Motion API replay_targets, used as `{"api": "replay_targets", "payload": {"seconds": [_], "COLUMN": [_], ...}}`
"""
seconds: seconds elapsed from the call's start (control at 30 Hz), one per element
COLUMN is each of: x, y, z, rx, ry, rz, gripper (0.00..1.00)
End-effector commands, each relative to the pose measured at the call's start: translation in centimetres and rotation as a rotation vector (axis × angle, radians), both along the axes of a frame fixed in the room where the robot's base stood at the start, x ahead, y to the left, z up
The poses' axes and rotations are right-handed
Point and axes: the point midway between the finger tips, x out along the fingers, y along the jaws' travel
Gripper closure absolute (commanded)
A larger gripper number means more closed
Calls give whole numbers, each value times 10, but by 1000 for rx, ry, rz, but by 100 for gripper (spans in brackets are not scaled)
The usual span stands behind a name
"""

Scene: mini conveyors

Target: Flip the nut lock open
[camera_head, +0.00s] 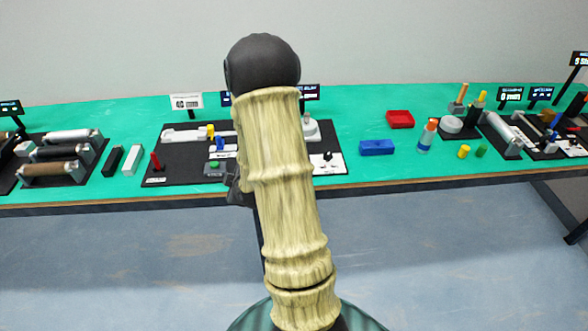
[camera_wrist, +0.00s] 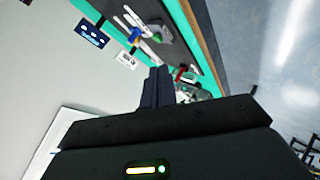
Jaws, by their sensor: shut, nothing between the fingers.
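No part is clearly recognisable as the nut lock. A dark board (camera_head: 172,140) on the table carries several small mechanisms, partly hidden behind my arm. On it are a red lever (camera_head: 155,161), a blue part (camera_head: 220,142), a yellow part (camera_head: 210,130) and a grey box with a green button (camera_head: 215,166). In the wrist view, the blue part (camera_wrist: 135,36) and green button (camera_wrist: 159,37) lie beyond the fingers. My gripper (camera_wrist: 158,72) is shut and empty, with its dark fingers together. In the head view it is mostly hidden behind my arm.
The green table (camera_head: 350,110) holds a red tray (camera_head: 400,119), a blue box (camera_head: 376,147) and an orange-capped cylinder (camera_head: 427,135) to the right. Rollers (camera_head: 70,152) stand at the left, beside black and white blocks (camera_head: 131,160). Bare green surface lies between the stations.

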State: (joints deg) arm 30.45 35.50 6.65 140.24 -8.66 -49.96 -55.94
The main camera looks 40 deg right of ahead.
Motion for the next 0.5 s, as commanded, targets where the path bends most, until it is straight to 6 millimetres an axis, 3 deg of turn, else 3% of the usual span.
{"api": "replay_targets", "payload": {"seconds": [0.03, 0.27, 0.5], "x": [0, -7, -46], "y": [-15, -77, -136], "z": [-23, -70, -113], "rx": [-48, -326, -653], "ry": [-31, -192, -302], "rz": [4, 0, -110], "gripper": [100, 100, 100]}}
